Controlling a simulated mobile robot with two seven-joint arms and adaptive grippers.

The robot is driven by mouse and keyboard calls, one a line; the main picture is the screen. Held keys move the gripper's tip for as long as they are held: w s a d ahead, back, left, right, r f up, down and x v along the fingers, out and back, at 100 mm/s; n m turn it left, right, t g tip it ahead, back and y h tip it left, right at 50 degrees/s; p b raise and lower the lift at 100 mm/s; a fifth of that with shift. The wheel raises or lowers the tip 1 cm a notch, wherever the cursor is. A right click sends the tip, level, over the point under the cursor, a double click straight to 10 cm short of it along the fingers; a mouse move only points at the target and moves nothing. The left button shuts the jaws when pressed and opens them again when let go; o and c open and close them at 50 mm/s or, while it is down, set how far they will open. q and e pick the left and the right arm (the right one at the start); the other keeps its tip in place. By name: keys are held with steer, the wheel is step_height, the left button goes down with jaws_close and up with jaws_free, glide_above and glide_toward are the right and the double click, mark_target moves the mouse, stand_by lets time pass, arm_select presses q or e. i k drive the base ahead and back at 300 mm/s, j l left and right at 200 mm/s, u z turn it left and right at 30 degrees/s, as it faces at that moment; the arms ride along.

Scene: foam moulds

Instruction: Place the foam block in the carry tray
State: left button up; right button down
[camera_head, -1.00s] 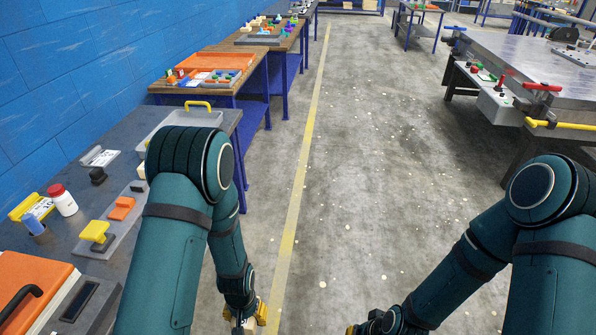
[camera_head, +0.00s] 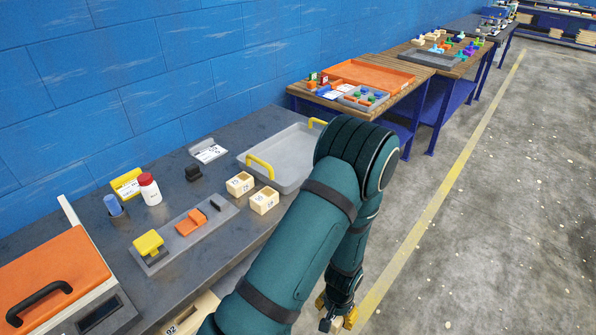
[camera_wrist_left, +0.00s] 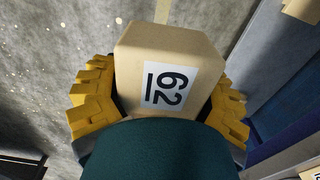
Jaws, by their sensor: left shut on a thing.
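My left gripper (camera_head: 336,318) hangs low over the floor, right of the table's front edge. In the left wrist view its yellow fingers (camera_wrist_left: 160,105) are shut on a tan foam block (camera_wrist_left: 165,50) with a white label, which seems to read 62, underlined and turned sideways. In the head view the arm hides most of this block. The carry tray (camera_head: 285,165) is a shallow grey tray with yellow handles on the table, beyond my left arm, which covers its right part. Its visible floor is empty. My right gripper is out of view.
Two small labelled blocks (camera_head: 264,200) stand on the table before the tray. Nearby are a grey fixture with an orange piece (camera_head: 190,222), a yellow-topped stamp (camera_head: 148,243), a white bottle (camera_head: 150,190) and an orange-lidded case (camera_head: 50,275). A blue wall (camera_head: 150,70) runs behind.

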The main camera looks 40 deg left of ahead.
mark_target(293, 158)
steer(key=i+l+u, duration=0.15)
steer(key=i+u, duration=0.25)
steer(key=i, duration=0.15)
steer(key=i+l+u, duration=0.85)
steer(key=i, duration=0.15)
